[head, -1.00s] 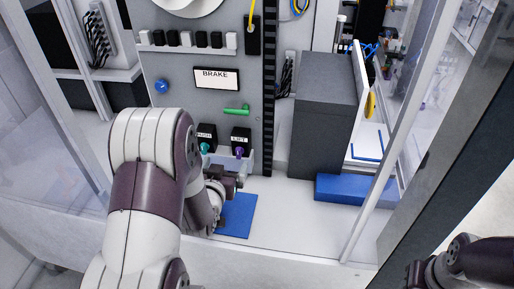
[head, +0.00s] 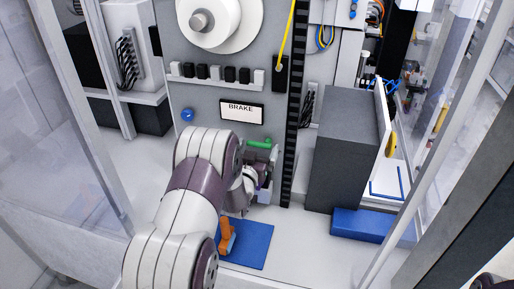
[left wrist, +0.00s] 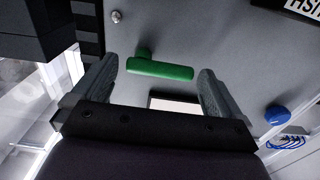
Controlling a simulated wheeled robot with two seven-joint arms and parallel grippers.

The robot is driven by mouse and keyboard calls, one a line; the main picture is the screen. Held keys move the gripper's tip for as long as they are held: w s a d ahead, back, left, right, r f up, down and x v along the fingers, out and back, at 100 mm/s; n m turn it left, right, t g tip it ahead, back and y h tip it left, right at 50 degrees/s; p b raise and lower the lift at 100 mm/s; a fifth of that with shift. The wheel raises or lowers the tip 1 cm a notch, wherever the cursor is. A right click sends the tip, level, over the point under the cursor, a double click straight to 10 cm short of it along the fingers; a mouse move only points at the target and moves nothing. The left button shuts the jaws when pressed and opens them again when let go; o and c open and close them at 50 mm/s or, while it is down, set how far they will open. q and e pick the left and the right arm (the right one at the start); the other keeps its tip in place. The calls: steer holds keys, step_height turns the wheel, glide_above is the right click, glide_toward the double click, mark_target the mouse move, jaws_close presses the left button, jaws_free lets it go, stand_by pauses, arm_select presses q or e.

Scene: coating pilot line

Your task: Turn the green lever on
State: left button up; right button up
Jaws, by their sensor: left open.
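The green lever (head: 262,144) sticks out from the grey panel below the BRAKE label (head: 241,110), lying roughly level. In the left wrist view the lever (left wrist: 160,68) lies across the gap between my fingers. My left gripper (left wrist: 158,72) is open, with one finger near each end of the lever; I see no clear contact. In the head view my left forearm and wrist hide most of the gripper and the panel's lower part. My right gripper is out of view.
A blue knob (head: 187,115) and a row of black and white switches (head: 216,73) are on the panel. A dark grey box (head: 345,150) stands to the right, with a blue block (head: 362,225) before it. An orange object (head: 227,236) is on a blue mat (head: 252,250).

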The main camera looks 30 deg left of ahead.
arm_select(q)
steer(key=c, duration=0.9)
steer(key=shift+c, duration=0.2)
steer(key=shift+m+b, duration=1.05)
steer(key=shift+m, duration=0.05)
steer(key=m+b, duration=0.3)
steer(key=m, duration=0.1)
steer(key=shift+w+d+r+m+b, duration=0.1)
steer(key=shift+d+r+m+b, duration=0.1)
steer(key=shift+r+m+b, duration=0.15)
steer(key=shift+d+r+m+b, duration=0.15)
steer(key=shift+m+b, duration=0.6)
steer(key=shift+m, duration=0.15)
steer(key=shift+d+r+m+b, duration=0.1)
steer(key=shift+r+m+b, duration=0.1)
steer(key=shift+m+b, duration=0.65)
steer(key=shift+d+r+m+b, duration=0.15)
steer(key=shift+m+b, duration=0.55)
steer(key=shift+m, duration=0.2)
